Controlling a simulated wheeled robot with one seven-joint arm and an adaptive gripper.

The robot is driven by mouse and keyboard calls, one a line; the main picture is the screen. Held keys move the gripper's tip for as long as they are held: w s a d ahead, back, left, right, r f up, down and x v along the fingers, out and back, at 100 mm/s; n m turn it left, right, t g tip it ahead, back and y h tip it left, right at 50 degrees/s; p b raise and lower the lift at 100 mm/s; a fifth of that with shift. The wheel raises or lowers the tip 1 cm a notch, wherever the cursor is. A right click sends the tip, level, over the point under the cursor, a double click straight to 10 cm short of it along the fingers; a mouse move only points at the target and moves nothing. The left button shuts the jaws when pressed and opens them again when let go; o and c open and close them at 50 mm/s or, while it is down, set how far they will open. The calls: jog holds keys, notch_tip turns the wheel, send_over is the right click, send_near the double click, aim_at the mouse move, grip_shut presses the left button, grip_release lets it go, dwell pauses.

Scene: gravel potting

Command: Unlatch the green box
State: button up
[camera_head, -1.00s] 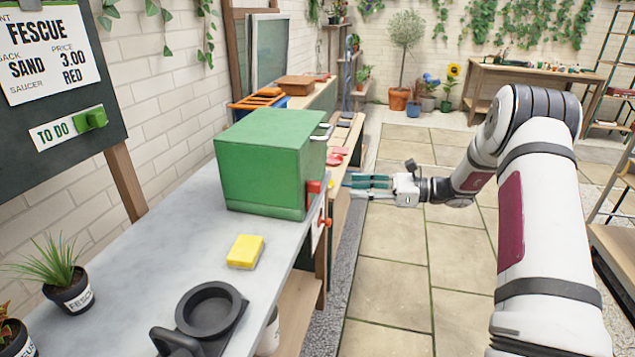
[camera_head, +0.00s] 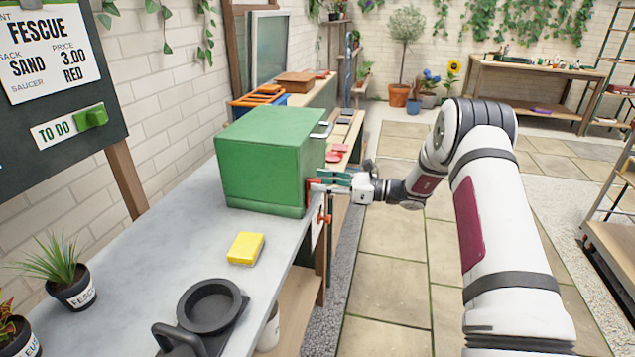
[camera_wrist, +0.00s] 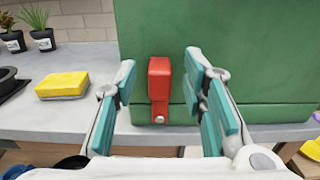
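The green box (camera_head: 264,160) stands closed on the grey counter near its right edge. Its red latch (camera_wrist: 159,90) is on the box's front face in the wrist view, upright, with a small round pin at its lower end. My gripper (camera_head: 325,180) is at the latch side of the box. In the wrist view my gripper (camera_wrist: 162,95) is open, with teal-padded fingers on either side of the latch. Gaps show between the latch and both fingers.
A yellow sponge (camera_head: 245,248) and a black round-topped device (camera_head: 212,308) sit on the counter (camera_head: 150,260) in front of the box. A potted fescue (camera_head: 70,277) is at the left. Red items (camera_head: 337,153) lie beyond the box. The paved floor at right is open.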

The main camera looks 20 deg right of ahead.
jog(key=shift+x, duration=0.85)
grip_shut()
